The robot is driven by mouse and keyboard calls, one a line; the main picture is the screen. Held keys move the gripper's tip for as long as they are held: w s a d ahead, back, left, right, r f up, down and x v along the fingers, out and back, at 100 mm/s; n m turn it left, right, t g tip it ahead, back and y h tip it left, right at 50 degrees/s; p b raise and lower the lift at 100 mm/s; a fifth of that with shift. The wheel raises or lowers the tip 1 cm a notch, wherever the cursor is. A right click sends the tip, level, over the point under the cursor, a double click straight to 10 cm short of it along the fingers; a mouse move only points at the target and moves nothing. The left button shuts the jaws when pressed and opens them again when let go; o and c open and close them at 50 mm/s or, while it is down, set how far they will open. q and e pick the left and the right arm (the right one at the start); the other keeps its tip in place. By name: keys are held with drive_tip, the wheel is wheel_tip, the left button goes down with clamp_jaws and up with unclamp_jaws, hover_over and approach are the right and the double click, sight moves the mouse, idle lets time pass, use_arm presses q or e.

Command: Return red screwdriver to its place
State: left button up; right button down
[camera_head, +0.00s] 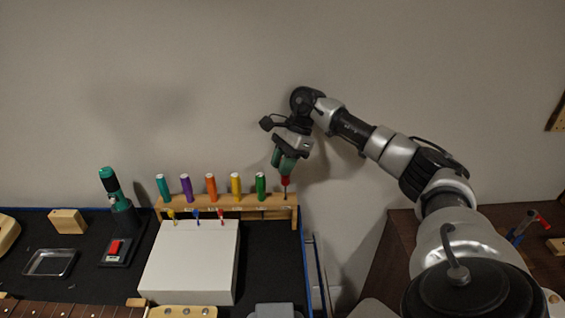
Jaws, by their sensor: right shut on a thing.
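The red screwdriver (286,181) is upright at the right end of the wooden rack (279,200), its thin shaft pointing down. I cannot tell whether the tip is in a hole or just above the rack. My right gripper (284,167) is shut on the top of its handle from above, hiding part of it. Teal, purple, orange, yellow and green (261,184) screwdrivers stand in a row in the rack, left of the red one. My left gripper is not in view.
A white box (190,265) stands in front of the rack, with small yellow, blue and red-topped tools above its back edge. A teal and black tool (112,184) stands at left, near a metal tray (50,262). The black bench surface right of the box is partly clear. The wall is close behind.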

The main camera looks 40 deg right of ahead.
sight(283, 177)
drive_tip(key=shift+f+b, duration=0.65)
drive_tip(key=shift+f, duration=0.4)
drive_tip(key=shift+f+b, duration=1.35)
drive_tip(key=shift+f, duration=0.15)
drive_tip(key=c, duration=0.8)
unclamp_jaws()
drive_tip(key=shift+c, duration=0.2)
